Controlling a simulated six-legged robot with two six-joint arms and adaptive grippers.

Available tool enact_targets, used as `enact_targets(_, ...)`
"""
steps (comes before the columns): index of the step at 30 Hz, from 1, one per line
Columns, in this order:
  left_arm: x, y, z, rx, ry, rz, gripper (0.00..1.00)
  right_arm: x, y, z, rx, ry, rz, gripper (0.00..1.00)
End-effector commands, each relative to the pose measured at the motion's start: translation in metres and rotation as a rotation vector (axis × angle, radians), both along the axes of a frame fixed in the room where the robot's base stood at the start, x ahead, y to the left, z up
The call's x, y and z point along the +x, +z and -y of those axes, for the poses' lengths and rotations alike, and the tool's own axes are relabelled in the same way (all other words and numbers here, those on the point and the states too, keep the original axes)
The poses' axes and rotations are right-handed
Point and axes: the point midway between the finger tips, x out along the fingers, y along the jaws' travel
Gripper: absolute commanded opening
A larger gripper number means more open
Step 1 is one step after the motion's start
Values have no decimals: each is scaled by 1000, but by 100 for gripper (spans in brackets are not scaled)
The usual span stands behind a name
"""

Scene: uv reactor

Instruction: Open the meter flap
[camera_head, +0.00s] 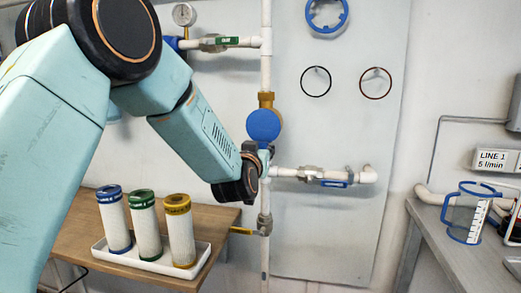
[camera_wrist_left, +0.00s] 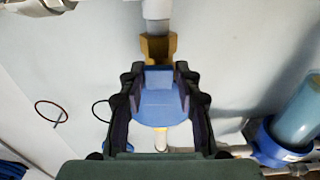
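The meter flap is a round blue disc (camera_head: 263,125) on a brass meter body (camera_head: 266,100) on the vertical white pipe. It appears closed over the meter face. In the left wrist view the blue flap (camera_wrist_left: 160,108) shows straight ahead, with a raised blue tab at its upper part. My left gripper (camera_head: 262,155) is at the lower edge of the flap in the head view, partly hidden by my wrist. In the wrist view its dark fingers (camera_wrist_left: 159,74) are spread on either side of the tab, with no clear grip on it. My right gripper is not in view.
A blue-handled valve (camera_head: 334,183) sits on the pipe right of the meter, and a yellow-handled valve (camera_head: 241,231) below. A white tray (camera_head: 202,262) with three filter cartridges stands on the wooden table. A clear jug (camera_head: 467,215) stands on the right bench.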

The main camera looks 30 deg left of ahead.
Motion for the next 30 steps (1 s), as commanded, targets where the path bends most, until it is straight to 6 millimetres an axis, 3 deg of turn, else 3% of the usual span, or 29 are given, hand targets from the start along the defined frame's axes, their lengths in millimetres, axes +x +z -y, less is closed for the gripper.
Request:
enact_targets(11, 0, 0, 0, 0, 0, 1, 0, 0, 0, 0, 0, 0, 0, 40)
enact_targets(30, 4, 3, -1, -1, 1, -8, 0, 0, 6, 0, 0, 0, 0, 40)
